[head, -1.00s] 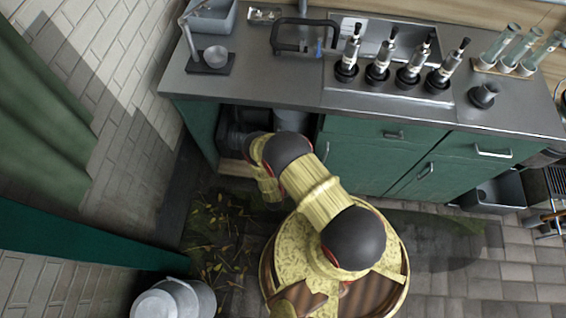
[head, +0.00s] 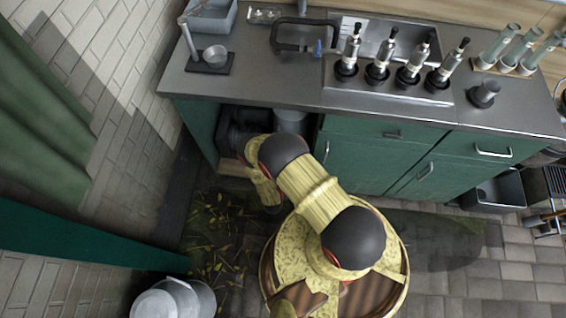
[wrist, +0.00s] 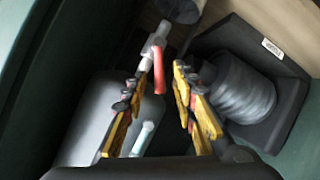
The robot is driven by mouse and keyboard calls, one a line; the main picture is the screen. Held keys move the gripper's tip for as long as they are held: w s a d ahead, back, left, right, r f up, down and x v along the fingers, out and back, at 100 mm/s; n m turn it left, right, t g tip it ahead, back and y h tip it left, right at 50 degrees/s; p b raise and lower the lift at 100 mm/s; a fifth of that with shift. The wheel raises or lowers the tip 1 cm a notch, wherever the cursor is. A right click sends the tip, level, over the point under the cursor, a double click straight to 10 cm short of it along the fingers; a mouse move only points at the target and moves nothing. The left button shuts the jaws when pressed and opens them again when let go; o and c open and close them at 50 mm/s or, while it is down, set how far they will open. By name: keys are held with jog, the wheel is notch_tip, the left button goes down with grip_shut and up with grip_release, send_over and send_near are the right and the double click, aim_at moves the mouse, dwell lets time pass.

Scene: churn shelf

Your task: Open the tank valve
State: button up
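The tank valve (wrist: 151,50) shows in the wrist view as a pale metal fitting with a red lever (wrist: 158,73). The grey rounded tank (wrist: 88,112) lies below and left of it. My gripper (wrist: 163,70) is open, with one yellow finger on each side. The red lever appears between the fingertips, nearer the left one; I cannot tell whether they touch. In the head view a grey cylinder (head: 291,121), likely the tank, stands in the open cabinet bay. My arm hides the valve and gripper there.
A ribbed dark cylinder (wrist: 243,88) on a black labelled base (wrist: 287,90) stands close right of the fingers. Green cabinet doors (head: 365,163) bound the bay on the right, under the grey counter (head: 275,85).

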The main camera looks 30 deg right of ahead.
jog(key=v, duration=1)
jog(key=shift+f, duration=0.1)
jog(key=shift+c, duration=0.7)
